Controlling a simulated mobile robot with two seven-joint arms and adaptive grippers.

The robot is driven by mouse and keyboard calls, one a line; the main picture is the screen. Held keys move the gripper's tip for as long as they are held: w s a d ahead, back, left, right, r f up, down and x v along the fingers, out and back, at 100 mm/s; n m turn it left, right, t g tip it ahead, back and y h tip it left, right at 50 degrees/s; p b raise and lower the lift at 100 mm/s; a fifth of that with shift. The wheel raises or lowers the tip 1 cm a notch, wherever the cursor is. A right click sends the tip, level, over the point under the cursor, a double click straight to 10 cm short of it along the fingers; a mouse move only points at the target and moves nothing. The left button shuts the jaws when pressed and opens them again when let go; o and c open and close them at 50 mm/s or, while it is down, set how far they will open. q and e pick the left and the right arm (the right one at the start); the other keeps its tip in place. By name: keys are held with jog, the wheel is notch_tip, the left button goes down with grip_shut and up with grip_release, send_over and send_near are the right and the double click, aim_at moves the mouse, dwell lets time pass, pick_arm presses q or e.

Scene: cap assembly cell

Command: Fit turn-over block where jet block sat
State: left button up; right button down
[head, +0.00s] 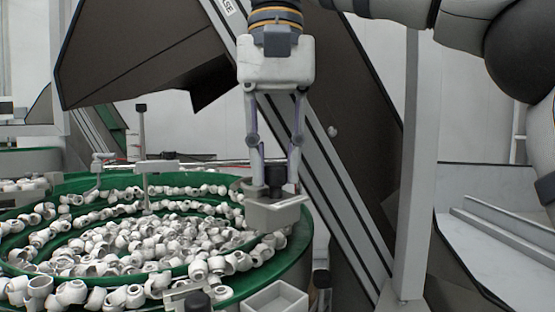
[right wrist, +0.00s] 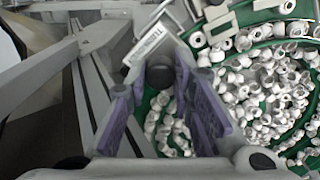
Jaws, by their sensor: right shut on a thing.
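My right gripper (head: 275,180) points down over the right rim of the green bowl in the head view. It is shut on the black knob (head: 275,174) of a grey block (head: 276,212). In the right wrist view the knob (right wrist: 160,76) sits between the purple finger pads, and the block's labelled face (right wrist: 151,42) shows beyond it. The label is too blurred to read, so I cannot tell which block it is. I cannot tell whether the block is seated or held above the rim. My left gripper is not in view.
The green bowl feeder (head: 290,250) holds many white caps on its spiral track. Another black knob (head: 198,301) stands at the bowl's front edge. An open grey box (head: 275,298) is to its right. A slanted rail (head: 335,190) and a post (head: 407,170) stand behind and right.

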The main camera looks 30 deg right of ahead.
aim_at(278, 228)
jog(key=shift+s+d+f, duration=0.1)
jog(key=shift+f, duration=0.05)
jog(key=f, duration=0.6)
jog(key=shift+w+f+b, duration=0.1)
jog(key=shift+w+b, duration=0.1)
jog(key=shift+b, duration=0.1)
jog(key=shift+s+f, duration=0.1)
jog(key=shift+f, duration=0.25)
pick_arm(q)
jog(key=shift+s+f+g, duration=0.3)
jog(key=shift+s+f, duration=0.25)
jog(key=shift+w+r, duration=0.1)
pick_arm(e)
jog(key=shift+s, duration=0.1)
jog(key=shift+s+f+p, duration=0.1)
jog(key=shift+f+p, duration=0.2)
jog(key=shift+f, duration=0.15)
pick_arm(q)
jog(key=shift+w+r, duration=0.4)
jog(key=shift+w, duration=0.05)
pick_arm(e)
jog(key=shift+f, duration=0.2)
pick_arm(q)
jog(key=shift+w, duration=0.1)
pick_arm(e)
jog(key=shift+f, duration=2.1)
jog(key=c, duration=1.3)
grip_release()
